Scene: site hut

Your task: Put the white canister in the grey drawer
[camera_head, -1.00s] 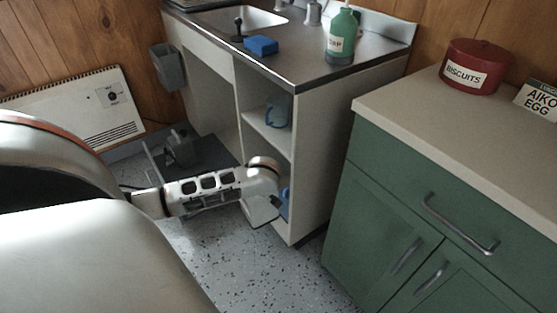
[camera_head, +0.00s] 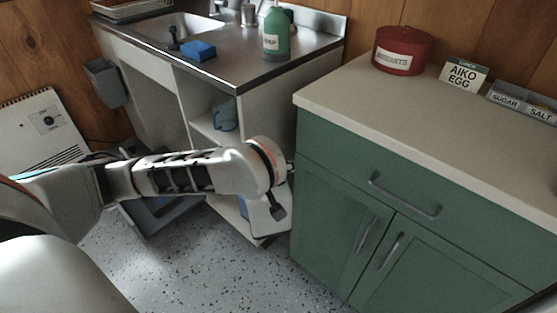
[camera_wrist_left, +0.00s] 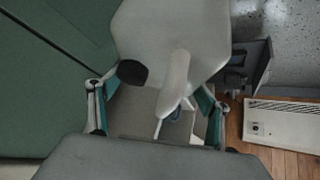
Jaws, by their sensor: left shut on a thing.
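The white canister (camera_wrist_left: 165,30) has a black cap and a moulded handle. It fills the upper middle of the left wrist view, in front of my left gripper (camera_wrist_left: 158,112), whose fingers are shut on its handle. In the head view my left gripper (camera_head: 275,185) is beside the green cabinet, mostly hidden by my wrist, with the canister (camera_head: 262,218) hanging below it. The grey drawer (camera_head: 150,228) appears low under the sink unit, pulled out, partly hidden behind my arm. It also shows in the left wrist view (camera_wrist_left: 262,62). My right gripper is not in view.
The sink unit (camera_head: 262,95) has open shelves with a blue jug (camera_head: 224,118). The green cabinet (camera_head: 335,205) stands close right of the canister. A white heater (camera_head: 38,140) is at the left wall. Speckled floor (camera_head: 200,270) is free in front.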

